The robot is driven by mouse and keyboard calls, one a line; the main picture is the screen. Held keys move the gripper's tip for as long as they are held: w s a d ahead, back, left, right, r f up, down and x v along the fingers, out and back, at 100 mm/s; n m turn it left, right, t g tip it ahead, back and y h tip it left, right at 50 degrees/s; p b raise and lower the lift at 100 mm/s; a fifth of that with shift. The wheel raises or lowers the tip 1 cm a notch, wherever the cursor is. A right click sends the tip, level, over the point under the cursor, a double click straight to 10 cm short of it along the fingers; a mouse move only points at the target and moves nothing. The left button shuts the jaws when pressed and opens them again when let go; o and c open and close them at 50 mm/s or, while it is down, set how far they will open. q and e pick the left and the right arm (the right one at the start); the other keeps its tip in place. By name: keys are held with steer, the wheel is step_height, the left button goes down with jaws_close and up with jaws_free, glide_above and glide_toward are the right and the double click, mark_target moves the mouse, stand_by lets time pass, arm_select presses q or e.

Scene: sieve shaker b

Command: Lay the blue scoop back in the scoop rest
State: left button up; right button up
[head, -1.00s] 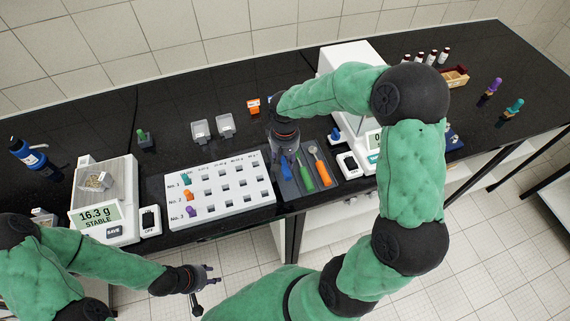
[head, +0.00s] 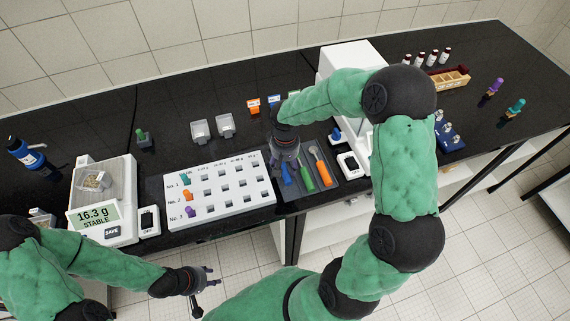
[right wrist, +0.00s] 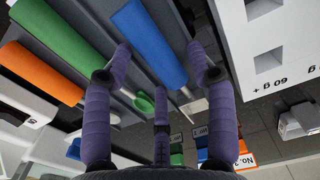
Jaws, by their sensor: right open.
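The blue scoop (head: 286,175) lies beside the green scoop (head: 304,172) and the orange scoop (head: 319,165) at the dark grey scoop rest (head: 333,178). In the right wrist view the blue scoop's handle (right wrist: 150,42) lies alongside the green one, and I cannot tell if it is fully seated. My right gripper (head: 288,163) is over the blue scoop's far end; its fingers (right wrist: 160,65) are spread around the handle with visible gaps. My left gripper (head: 207,283) is open and empty in front of the bench, far from the rest.
A white numbered rack (head: 222,198) stands directly left of the rest. Another balance (head: 104,205) reads 16.3 g at the left. The black bench behind the rack is mostly free.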

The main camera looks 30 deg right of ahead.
mark_target(285, 165)
steer(key=shift+r, duration=0.2)
step_height(285, 165, up, 12)
steer(key=p, duration=0.2)
steer(key=shift+p, duration=0.35)
